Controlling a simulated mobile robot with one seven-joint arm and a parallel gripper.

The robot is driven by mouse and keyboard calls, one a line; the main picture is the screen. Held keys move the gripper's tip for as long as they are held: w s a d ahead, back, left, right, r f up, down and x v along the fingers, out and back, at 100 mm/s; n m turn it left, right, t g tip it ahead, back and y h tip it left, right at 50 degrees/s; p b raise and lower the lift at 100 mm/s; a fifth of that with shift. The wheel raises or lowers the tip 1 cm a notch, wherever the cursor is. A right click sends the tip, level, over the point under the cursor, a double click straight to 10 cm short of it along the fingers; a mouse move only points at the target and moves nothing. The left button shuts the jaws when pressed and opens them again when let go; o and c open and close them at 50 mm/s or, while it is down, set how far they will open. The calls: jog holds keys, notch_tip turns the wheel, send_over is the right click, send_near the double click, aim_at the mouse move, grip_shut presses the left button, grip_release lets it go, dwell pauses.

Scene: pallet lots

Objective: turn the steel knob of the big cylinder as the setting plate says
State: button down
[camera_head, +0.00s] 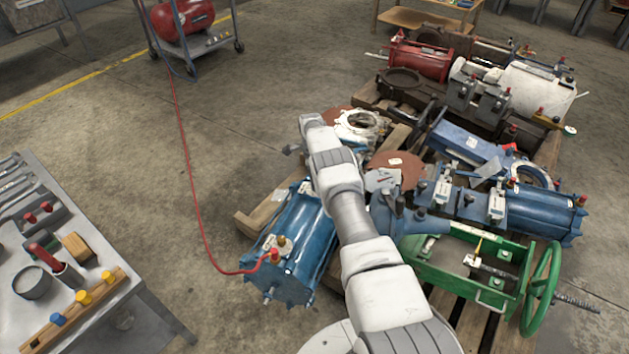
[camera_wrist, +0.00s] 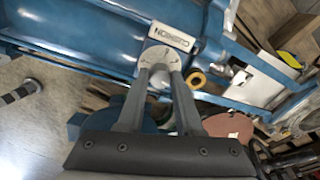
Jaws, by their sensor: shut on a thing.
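In the wrist view a blue cylinder (camera_wrist: 85,32) runs across the top. A pale plate (camera_wrist: 172,36) on it reads CUSHION upside down. Right beside the plate is the round steel knob (camera_wrist: 160,56), with small marks on its face. My gripper (camera_wrist: 160,72) is shut on this knob, one finger on each side. No set value can be read on the plate. In the head view a big blue cylinder (camera_head: 312,235) lies left of my arm, but I cannot tell whether it is the same one. My fingers are hidden there.
A brass ring (camera_wrist: 195,80) sits close right of the knob. The pallet holds several machine parts, including a green frame with a handwheel (camera_head: 541,290). A red hose (camera_head: 186,150) runs from the compressor to the blue cylinder.

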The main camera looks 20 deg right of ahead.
jog(key=shift+m, duration=0.8)
jog(key=c, duration=0.6)
grip_release()
jog(key=r+p, duration=0.2)
jog(key=r, duration=0.3)
jog(key=r+p, duration=0.2)
jog(key=r, duration=0.4)
jog(key=w+r+p, duration=0.1)
jog(key=r+p, duration=0.1)
jog(key=r, duration=0.4)
jog(key=shift+w+a+r, duration=0.1)
jog(key=shift+a+r, duration=0.1)
jog(key=shift+a, duration=0.05)
jog(key=shift+o, duration=0.2)
